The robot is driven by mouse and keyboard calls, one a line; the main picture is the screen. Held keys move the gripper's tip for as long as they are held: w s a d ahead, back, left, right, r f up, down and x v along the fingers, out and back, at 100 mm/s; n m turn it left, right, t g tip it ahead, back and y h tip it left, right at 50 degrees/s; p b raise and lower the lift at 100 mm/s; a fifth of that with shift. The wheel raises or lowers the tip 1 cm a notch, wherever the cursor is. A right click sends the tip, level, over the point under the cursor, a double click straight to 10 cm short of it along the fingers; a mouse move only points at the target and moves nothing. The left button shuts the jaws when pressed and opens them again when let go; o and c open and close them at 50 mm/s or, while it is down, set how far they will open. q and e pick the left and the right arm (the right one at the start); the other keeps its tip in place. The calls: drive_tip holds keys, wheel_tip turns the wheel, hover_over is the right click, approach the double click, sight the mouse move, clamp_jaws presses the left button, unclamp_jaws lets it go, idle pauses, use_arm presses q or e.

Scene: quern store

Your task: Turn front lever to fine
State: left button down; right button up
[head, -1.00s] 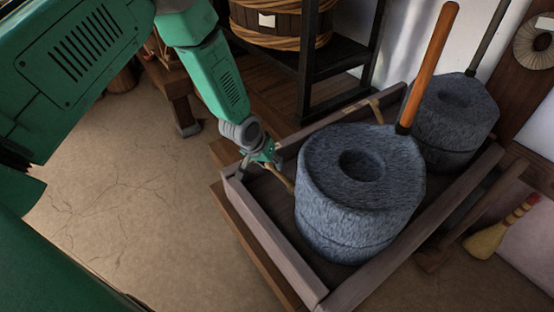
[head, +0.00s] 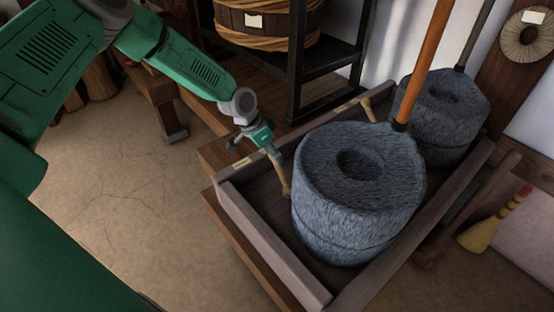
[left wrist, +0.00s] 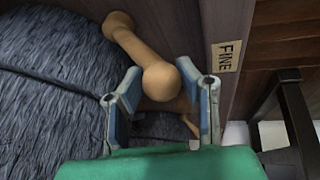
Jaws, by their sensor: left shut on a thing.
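The front lever (head: 285,180) is a small tan wooden handle at the left side of the front grey stone quern (head: 350,215). My left gripper (head: 273,155) is shut on the lever's upper end. In the left wrist view the lever's round knob (left wrist: 161,82) sits between the two fingers of my left gripper (left wrist: 158,90). A pale label reading FINE (left wrist: 226,57) is on the wooden tray wall to the right of the knob, apart from it. The lever's lower joint is hard to make out. My right gripper is out of view.
A wooden tray (head: 250,222) surrounds the querns. A second quern (head: 445,115) stands behind, with its own small lever (head: 368,108). An orange upright handle (head: 425,65) rises from the front quern. A black shelf (head: 297,65) stands behind; a broom (head: 490,225) is at right.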

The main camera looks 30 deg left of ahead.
use_arm(q)
drive_tip(key=shift+w+f+m, duration=0.1)
drive_tip(key=shift+m, duration=0.2)
drive_tip(key=shift+a, duration=0.15)
drive_tip(key=c, duration=1.5)
unclamp_jaws()
drive_tip(key=o, duration=0.4)
drive_tip(key=shift+w+f, duration=0.15)
drive_tip(key=shift+v, duration=5.95)
drive_tip(key=shift+a, duration=0.1)
